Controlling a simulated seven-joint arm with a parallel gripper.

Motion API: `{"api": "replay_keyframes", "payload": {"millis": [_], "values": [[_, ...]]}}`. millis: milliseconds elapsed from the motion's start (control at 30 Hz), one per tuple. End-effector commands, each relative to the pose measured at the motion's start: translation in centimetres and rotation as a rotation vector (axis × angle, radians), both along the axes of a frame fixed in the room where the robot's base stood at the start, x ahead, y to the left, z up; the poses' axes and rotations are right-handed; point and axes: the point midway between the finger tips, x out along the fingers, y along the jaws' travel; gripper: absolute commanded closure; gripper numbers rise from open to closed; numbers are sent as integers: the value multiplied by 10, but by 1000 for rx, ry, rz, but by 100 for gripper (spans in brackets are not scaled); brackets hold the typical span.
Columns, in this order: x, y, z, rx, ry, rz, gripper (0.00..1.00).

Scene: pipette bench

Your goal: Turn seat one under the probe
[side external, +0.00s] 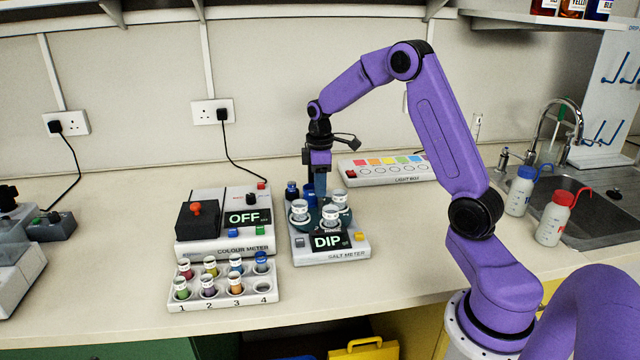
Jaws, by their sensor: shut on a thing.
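The salt meter (345,254) stands mid-bench, and its display (327,241) reads DIP. A dark green turntable (316,222) on top carries white-rimmed cups, one at the left (299,211), one at the front right (331,216) and one at the back right (339,198). I cannot read which seat is number one. My gripper (320,192) points down over the turntable, with its fingers shut low among the cups. The gripped part is hidden, but it appears to be part of the turntable. A dark upright part (292,190) behind the left cup may be the probe.
The colour meter (225,222), reading OFF, stands close at left. A rack (222,289) of several coloured vials sits before it. A light box (385,168) lies behind at right. Two wash bottles (519,190) (552,218) stand by the sink. The front bench is clear.

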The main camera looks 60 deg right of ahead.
Motion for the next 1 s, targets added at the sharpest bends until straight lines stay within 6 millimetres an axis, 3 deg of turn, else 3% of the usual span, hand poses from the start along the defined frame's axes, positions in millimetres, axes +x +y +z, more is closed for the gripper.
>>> {"api": "replay_keyframes", "payload": {"millis": [1000], "values": [[1,0,2,-1,-4,507,100]]}}
